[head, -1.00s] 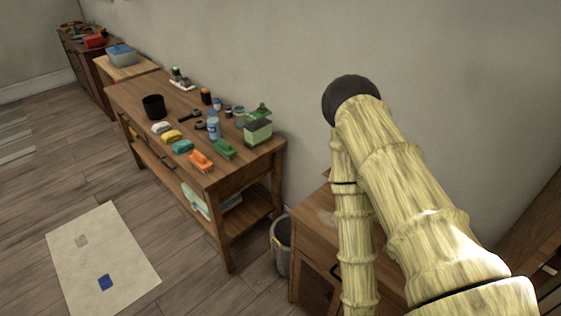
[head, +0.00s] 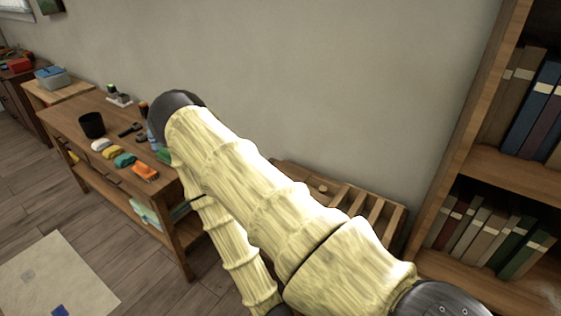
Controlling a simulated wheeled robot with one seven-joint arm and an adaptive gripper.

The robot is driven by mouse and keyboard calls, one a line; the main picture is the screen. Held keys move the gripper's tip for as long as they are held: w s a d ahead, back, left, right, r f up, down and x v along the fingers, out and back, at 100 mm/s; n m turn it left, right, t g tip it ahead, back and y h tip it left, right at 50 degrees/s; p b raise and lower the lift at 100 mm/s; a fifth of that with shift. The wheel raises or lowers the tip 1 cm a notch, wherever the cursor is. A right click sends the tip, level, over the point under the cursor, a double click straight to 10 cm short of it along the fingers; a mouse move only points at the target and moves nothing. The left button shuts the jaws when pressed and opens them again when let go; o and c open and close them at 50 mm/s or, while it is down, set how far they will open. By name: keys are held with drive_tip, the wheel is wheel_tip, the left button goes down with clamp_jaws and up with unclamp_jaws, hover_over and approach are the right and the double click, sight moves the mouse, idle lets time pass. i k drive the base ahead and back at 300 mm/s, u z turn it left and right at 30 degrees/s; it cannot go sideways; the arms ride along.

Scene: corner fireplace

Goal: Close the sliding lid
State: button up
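A wooden box-like piece (head: 375,211) stands against the wall behind my arm. At its left is a flat wooden panel (head: 295,177) with a small round knob (head: 322,188), which may be the sliding lid. To the right of the knob, slats and dark open slots show. My arm hides the front and lower part, so I cannot tell how far the lid is open. My bamboo-patterned arm crosses the middle of the head view. Its forearm runs down to the bottom edge, and my gripper is out of view.
A workbench (head: 60,122) with a black cup (head: 92,125) and several small items stands at left. Behind it is a small table with a blue-lidded container (head: 52,77). A bookshelf (head: 478,110) fills the right side. A pale mat (head: 55,275) lies on the floor.

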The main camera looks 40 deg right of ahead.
sight(296, 174)
drive_tip(key=k, duration=0.45)
drive_tip(key=z, duration=0.9)
drive_tip(key=i, duration=0.5)
drive_tip(key=u, duration=0.05)
